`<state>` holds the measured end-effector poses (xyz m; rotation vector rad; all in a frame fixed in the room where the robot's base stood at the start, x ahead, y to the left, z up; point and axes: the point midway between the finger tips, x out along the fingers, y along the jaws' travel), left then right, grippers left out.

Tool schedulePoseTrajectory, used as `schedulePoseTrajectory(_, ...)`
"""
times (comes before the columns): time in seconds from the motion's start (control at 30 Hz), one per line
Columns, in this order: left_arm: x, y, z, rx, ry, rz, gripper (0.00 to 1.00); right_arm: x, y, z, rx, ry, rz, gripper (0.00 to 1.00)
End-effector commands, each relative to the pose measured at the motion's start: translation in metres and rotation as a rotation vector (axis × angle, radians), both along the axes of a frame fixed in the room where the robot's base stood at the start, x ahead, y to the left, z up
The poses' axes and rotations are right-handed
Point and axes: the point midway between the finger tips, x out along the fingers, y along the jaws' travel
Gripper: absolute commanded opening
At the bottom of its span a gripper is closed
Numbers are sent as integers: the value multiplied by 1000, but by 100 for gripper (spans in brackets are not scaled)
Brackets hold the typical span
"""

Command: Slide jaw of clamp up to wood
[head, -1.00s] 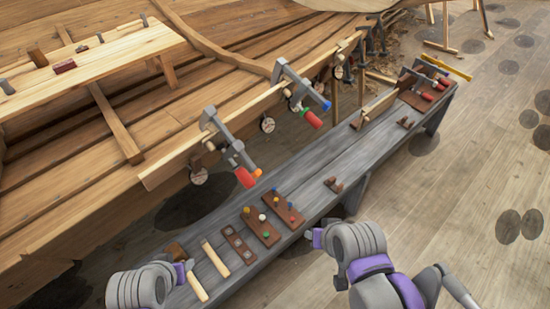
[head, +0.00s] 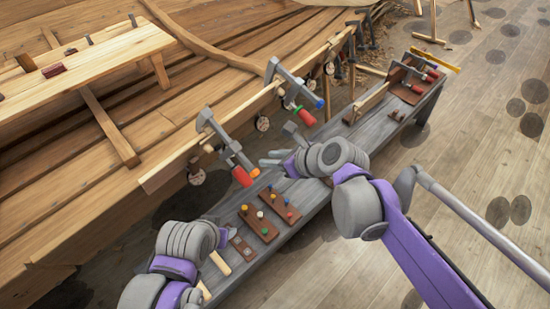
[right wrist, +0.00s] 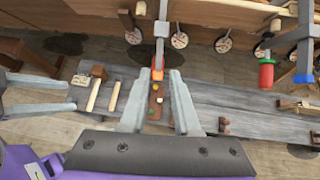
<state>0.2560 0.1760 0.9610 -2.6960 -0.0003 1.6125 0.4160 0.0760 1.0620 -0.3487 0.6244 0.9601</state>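The nearer bar clamp (head: 217,130) hangs on the edge of the pale hull plank (head: 165,170), with its grey bar sloping down to a jaw with a red-orange handle (head: 242,176). A second clamp (head: 287,80), with a red and green handle, is farther along. My right gripper (head: 277,152) is to the right of the nearer clamp's handle. In the right wrist view its fingers (right wrist: 158,102) are apart and empty, with the orange screw end (right wrist: 157,75) beyond their tips. My left gripper (right wrist: 30,95) shows open and empty at the left there; its fingers are hidden in the head view.
A grey bench (head: 325,135) runs below the clamps. It bears brown boards with coloured pegs (head: 258,222) and several tools at its far end. Round discs (head: 195,175) hang under the plank. A wooden table (head: 90,65) stands in the hull.

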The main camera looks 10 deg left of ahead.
Motion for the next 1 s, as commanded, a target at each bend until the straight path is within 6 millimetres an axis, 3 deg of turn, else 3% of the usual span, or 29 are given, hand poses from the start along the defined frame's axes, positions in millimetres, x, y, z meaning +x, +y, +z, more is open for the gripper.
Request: schedulePoseTrajectory(1.0,-22,0,-69,0,41,0,50,48,76,-77,-4,-1,4,30)
